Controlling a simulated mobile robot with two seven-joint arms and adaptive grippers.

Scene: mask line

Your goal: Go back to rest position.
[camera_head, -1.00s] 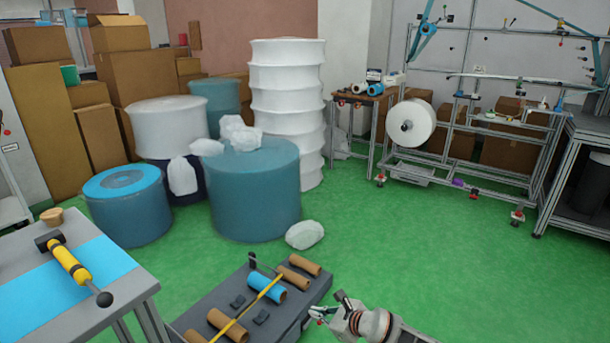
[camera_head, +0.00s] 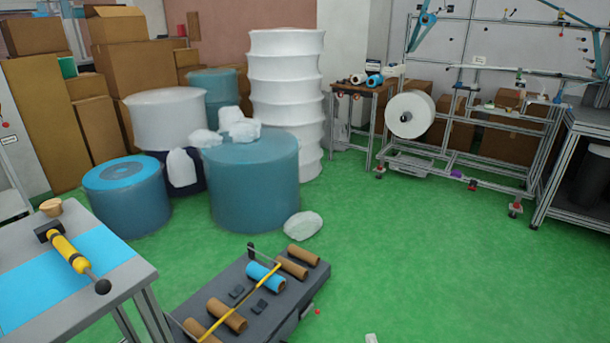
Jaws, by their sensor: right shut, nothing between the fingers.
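Only a small pale tip of my right gripper (camera_head: 371,338) shows, at the bottom edge of the head view, right of centre. It is shut and empty, over the green floor and apart from the dark bench with brown rolls. The rest of that gripper and its arm are below the picture. My left gripper is not in view.
The dark bench (camera_head: 313,285) carries several brown rolls and a blue one (camera_head: 264,275). A table (camera_head: 120,285) with a yellow-handled tool (camera_head: 68,252) stands at left. Large wrapped rolls (camera_head: 255,187) stand behind. Green floor (camera_head: 420,255) is clear at right.

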